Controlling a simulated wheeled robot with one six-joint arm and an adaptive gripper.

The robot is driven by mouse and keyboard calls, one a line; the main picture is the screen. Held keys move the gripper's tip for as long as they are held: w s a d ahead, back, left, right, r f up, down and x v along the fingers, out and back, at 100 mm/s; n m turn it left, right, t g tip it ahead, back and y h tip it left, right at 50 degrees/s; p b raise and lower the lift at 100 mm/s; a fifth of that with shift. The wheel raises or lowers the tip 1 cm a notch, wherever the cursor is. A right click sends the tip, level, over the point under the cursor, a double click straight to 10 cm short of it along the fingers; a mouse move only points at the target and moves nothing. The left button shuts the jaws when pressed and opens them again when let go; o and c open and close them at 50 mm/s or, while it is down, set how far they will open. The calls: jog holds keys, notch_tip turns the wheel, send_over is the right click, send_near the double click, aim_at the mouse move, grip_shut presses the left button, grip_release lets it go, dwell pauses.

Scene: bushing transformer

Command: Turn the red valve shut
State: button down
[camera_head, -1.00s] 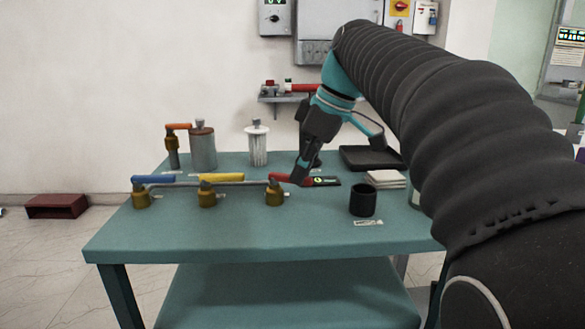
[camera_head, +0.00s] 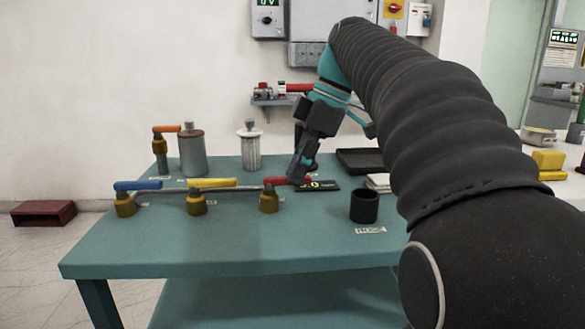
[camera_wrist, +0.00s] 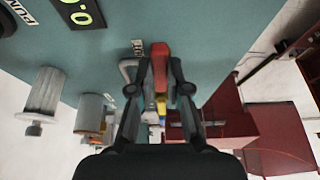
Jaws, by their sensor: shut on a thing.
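The red valve has a red lever handle (camera_head: 277,181) on a brass body (camera_head: 269,202), at the right end of a pipe on the teal table. My gripper (camera_head: 297,181) reaches down to the free right end of this handle. In the wrist view, the red handle (camera_wrist: 160,65) lies between the two fingers of my gripper (camera_wrist: 160,92), which are closed in on it. The handle points right, roughly in line with the pipe. The fingertips are partly hidden in the head view.
A yellow-handled valve (camera_head: 212,183) and a blue-handled valve (camera_head: 138,185) stand left on the same pipe. A small display (camera_head: 318,186) lies just right of the red handle. A black cup (camera_head: 364,205) stands front right. The table's front (camera_head: 230,250) is clear.

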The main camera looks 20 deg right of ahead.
jog(key=shift+d, duration=0.15)
jog(key=c, duration=1.1)
grip_release()
jog(key=shift+d, duration=0.15)
jog(key=shift+a, duration=0.2)
jog(key=shift+r, duration=0.1)
jog(key=shift+d+r, duration=0.1)
jog(key=shift+r, duration=0.1)
jog(key=d, duration=0.4)
jog(key=s+d, duration=0.1)
jog(key=d, duration=0.3)
jog(key=s+d, duration=0.1)
jog(key=d, duration=0.3)
jog(key=shift+s+d+r, duration=0.1)
jog(key=shift+s+r, duration=0.1)
jog(key=shift+r, duration=0.1)
